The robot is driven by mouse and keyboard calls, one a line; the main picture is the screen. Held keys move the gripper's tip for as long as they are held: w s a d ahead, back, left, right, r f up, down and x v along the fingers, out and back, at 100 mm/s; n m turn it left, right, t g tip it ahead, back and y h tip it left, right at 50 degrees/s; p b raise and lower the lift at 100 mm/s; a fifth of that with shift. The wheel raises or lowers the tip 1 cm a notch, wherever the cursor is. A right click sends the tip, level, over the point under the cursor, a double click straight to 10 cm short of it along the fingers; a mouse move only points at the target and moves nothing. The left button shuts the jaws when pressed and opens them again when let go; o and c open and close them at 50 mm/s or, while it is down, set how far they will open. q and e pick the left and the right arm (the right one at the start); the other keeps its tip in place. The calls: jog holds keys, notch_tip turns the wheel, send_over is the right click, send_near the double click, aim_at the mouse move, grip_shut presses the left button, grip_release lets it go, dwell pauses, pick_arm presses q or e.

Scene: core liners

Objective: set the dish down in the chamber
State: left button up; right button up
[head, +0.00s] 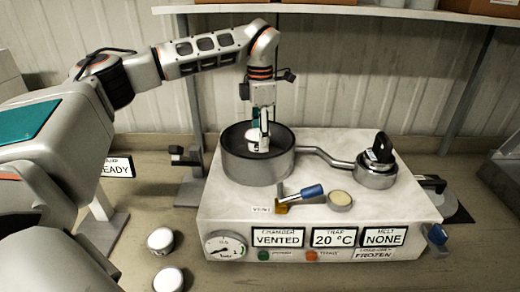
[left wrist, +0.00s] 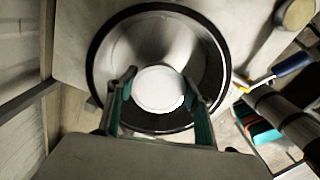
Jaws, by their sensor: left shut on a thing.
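The chamber (head: 232,168) is a round, open, dark-lined metal pot on top of the white apparatus. My left gripper (head: 262,130) reaches down into its opening from above, shut on a small white dish (head: 256,142). In the left wrist view the dish (left wrist: 158,90) sits between the two teal fingers of the gripper (left wrist: 160,83), inside the outline of the chamber (left wrist: 150,38) and off toward its lower side. I cannot tell whether the dish touches the chamber floor. My right gripper is not in view.
Two white-topped dishes (head: 160,239) stand on the table left of the apparatus. A metal pipe (head: 325,155) runs from the chamber to a trap (head: 376,172) with a black knob. A blue-handled vent valve (head: 311,191) stands in front. Panels read VENTED, 20 °C and NONE.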

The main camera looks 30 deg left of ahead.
pick_arm(q)
jog(key=shift+f, duration=2.3)
jog(key=shift+f, duration=0.15)
jog(key=o, duration=1.2)
notch_tip(320, 180, up, 12)
jog(key=shift+r, duration=0.15)
